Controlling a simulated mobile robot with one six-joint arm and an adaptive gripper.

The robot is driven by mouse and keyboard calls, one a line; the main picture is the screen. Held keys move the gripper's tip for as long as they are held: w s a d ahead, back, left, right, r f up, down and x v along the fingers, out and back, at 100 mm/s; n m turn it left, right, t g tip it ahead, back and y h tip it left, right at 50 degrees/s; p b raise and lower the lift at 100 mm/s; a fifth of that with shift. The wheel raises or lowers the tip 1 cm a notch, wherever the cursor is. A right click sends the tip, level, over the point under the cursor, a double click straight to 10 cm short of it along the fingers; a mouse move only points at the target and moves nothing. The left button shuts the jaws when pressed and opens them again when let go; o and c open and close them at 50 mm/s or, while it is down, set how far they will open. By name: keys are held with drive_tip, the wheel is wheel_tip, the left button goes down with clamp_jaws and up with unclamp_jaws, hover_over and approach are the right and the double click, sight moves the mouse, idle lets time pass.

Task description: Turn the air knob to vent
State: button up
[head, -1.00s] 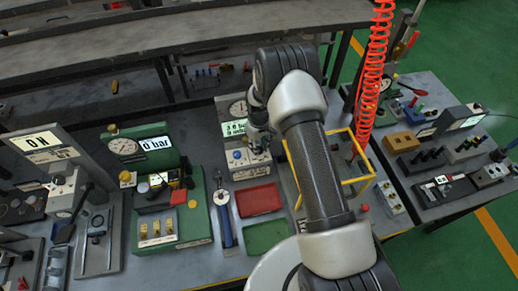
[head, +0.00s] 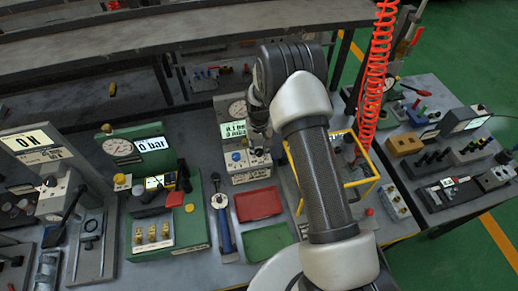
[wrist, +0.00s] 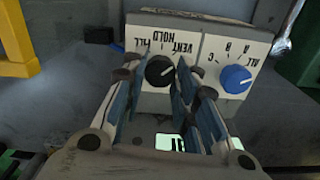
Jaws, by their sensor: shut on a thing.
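The valve box (head: 250,176) is a white block with a black knob and a blue knob (head: 236,156); it also shows in the wrist view (wrist: 205,25). There, upside down, the black air knob (wrist: 158,71) sits below the labels FILL, HOLD and VENT. Its white mark leans up and right, toward the VENT side. My gripper (wrist: 172,85) has its blue-lined fingers shut around this knob, and the fingers hide part of it. In the head view my gripper (head: 259,128) reaches down to the box's right part.
The blue selector knob (wrist: 235,79) stands close beside my fingers. A gauge and lit display (head: 234,130) rise behind the box. A red tray (head: 258,204) and a green tray (head: 268,242) lie in front. A yellow frame (head: 368,165) stands to the right.

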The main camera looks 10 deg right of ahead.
sight(259, 151)
drive_tip(key=o, duration=1.1)
drive_tip(key=shift+c, duration=0.2)
wheel_tip(259, 151, up, 12)
idle(0.5)
